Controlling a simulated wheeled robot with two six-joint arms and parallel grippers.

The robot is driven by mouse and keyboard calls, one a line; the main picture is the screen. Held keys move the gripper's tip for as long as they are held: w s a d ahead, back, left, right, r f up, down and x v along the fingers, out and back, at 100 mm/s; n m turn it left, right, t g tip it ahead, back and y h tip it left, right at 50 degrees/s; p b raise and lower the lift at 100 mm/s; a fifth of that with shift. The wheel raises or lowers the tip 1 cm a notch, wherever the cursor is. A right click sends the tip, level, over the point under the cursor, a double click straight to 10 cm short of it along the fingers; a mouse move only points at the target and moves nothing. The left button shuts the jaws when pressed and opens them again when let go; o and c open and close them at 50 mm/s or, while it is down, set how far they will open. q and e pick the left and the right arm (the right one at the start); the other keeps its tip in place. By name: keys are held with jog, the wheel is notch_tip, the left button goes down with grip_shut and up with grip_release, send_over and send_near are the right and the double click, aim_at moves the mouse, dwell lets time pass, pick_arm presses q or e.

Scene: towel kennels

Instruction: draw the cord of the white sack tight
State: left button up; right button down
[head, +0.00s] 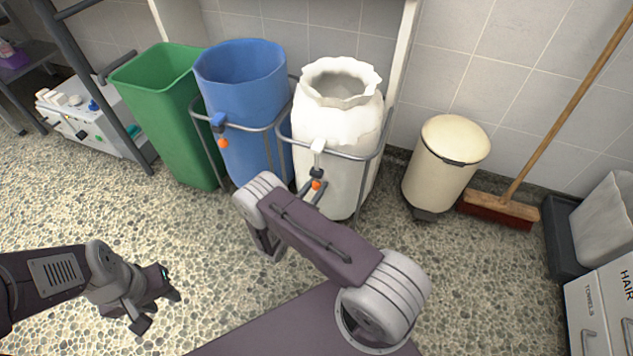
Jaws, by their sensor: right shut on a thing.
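The white sack (352,120) stands upright in a grey metal frame, right of the blue sack. Its ruffled mouth (341,86) is drawn in to a neck but shows a wide opening. A white cord lock (318,147) sits on its front. The orange cord pull (316,185) is below the lock, between the fingers of my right gripper (313,189). My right gripper is shut on the pull; its arm partly hides the sack's lower front. My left gripper (158,308) is open and empty, low over the floor at the left.
The blue sack (243,85), with its own orange pull (223,143), and a green bin (163,95) stand to the left. A cream pedal bin (440,170) and a broom (500,212) are to the right. The speckled floor (480,280) in front is clear.

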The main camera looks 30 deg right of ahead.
notch_tip(320, 180, down, 2)
jog(key=shift+b, duration=0.3)
pick_arm(q)
jog(key=shift+s+f, duration=0.1)
jog(key=shift+f, duration=0.55)
pick_arm(e)
jog(key=c, duration=1.1)
grip_release()
jog(key=shift+f, duration=0.1)
